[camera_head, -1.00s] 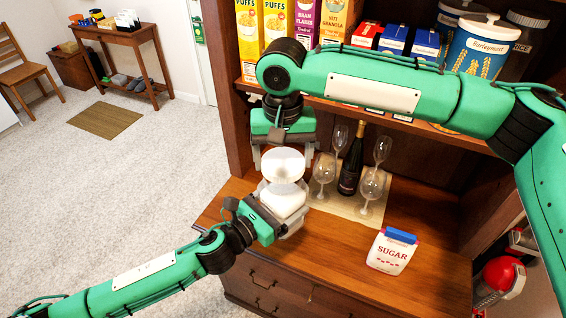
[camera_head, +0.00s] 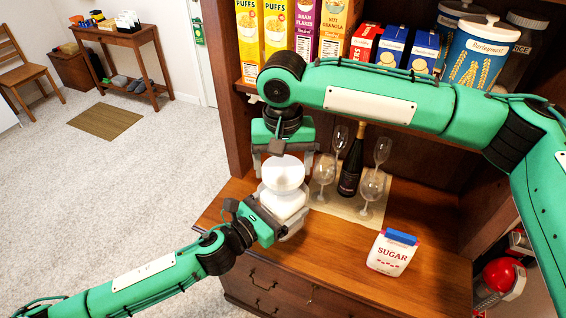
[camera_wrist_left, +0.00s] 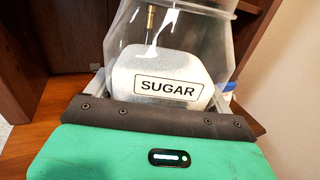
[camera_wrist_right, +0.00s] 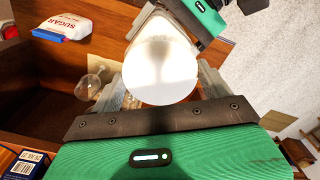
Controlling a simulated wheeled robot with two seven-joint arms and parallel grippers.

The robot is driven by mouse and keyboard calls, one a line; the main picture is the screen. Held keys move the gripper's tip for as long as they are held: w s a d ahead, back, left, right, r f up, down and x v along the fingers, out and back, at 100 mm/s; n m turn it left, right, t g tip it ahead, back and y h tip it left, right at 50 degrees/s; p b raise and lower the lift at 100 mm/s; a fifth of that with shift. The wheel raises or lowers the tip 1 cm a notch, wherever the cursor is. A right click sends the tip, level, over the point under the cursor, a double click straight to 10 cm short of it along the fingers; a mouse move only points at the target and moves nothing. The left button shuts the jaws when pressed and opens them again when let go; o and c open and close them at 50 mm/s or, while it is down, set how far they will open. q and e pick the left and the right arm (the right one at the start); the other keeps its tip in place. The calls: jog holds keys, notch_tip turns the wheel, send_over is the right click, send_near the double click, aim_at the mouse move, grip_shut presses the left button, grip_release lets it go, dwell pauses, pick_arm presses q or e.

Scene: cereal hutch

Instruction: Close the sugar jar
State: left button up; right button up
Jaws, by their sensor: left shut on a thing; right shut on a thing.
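The sugar jar (camera_head: 284,207) is clear, with white contents and a SUGAR label, which shows in the left wrist view (camera_wrist_left: 168,90). It stands near the left front of the hutch counter. My left gripper (camera_head: 283,217) is shut around its body from the front left. The white round lid (camera_head: 284,172) is in my right gripper (camera_head: 284,160), which is shut on it from above. It also shows between the fingers in the right wrist view (camera_wrist_right: 162,72). The lid is at the jar's mouth, roughly lined up with it; I cannot tell whether it is seated.
Wine glasses (camera_head: 324,170) and a dark bottle (camera_head: 351,165) stand on a mat (camera_head: 340,205) just right of the jar. A sugar bag (camera_head: 391,254) stands front right. A shelf of cereal boxes (camera_head: 305,28) and canisters is above. The counter's front middle is clear.

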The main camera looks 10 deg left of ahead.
jog(key=shift+f, duration=0.5)
jog(key=m, duration=0.5)
jog(key=shift+a+f, duration=0.1)
jog(key=m, duration=0.4)
jog(key=shift+m, duration=0.3)
jog(key=m, duration=0.4)
jog(key=shift+a+m, duration=0.1)
jog(key=shift+m, duration=0.3)
jog(key=m, duration=0.5)
jog(key=shift+w, duration=0.1)
jog(key=o, duration=0.9)
